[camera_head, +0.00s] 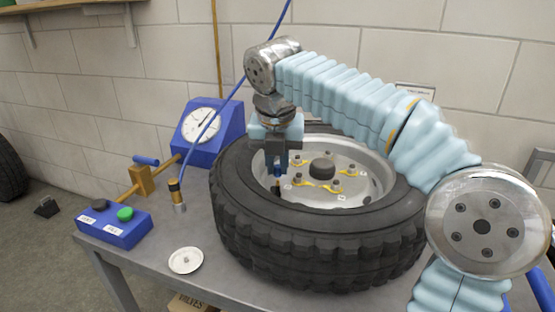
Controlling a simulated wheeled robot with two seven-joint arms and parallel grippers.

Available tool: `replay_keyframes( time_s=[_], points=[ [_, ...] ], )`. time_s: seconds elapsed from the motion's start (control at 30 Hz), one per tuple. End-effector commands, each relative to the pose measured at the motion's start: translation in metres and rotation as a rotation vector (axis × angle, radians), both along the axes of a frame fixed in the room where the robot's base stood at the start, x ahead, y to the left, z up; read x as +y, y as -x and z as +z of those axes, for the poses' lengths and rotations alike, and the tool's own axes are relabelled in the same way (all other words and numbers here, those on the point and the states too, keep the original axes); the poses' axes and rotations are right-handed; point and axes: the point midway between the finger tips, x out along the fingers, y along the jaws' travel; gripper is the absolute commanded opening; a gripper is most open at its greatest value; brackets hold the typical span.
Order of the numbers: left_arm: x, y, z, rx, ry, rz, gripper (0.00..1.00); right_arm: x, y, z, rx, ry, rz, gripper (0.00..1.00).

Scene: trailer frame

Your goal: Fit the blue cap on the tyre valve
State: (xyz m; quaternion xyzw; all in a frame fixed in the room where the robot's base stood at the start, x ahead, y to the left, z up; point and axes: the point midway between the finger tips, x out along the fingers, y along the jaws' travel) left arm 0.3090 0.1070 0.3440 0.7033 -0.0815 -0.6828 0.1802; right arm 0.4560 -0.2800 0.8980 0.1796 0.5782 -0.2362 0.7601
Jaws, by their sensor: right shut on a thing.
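A black tyre (320,238) on a pale metal wheel lies flat on the grey table. My right arm, in a light blue sleeve, reaches over it from the right. My right gripper (277,174) points down over the wheel's near left part and is shut on the small blue cap (277,170). A thin dark and yellowish stem, seemingly the tyre valve (277,187), shows directly below the cap. I cannot tell whether cap and valve touch. My left gripper is not in view.
A blue gauge box (210,133) stands behind the tyre at left. A blue button box (113,222), a hose fitting (177,196) on a blue hose, and a white dish (185,260) are left of the tyre. The grey table (215,285) is bare at the front.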

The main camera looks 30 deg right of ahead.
Motion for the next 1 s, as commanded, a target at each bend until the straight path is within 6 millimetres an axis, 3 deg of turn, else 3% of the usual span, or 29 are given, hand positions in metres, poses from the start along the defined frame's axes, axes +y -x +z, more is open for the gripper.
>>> replay_keyframes(
  time_s=[0.5,0.8,0.83,1.0],
  points=[
    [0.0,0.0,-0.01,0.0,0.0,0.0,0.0,0.0,0.0,-0.019,0.0,0.0,0.0,0.0],
    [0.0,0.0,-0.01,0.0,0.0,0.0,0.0,0.0,0.0,-0.02,0.0,0.0,0.0,0.0],
    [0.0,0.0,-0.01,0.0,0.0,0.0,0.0,0.0,0.0,-0.02,0.0,0.0,0.0,0.19],
    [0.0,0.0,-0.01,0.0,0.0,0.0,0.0,0.0,0.0,-0.02,0.0,0.0,0.0,0.45]
  ],
)
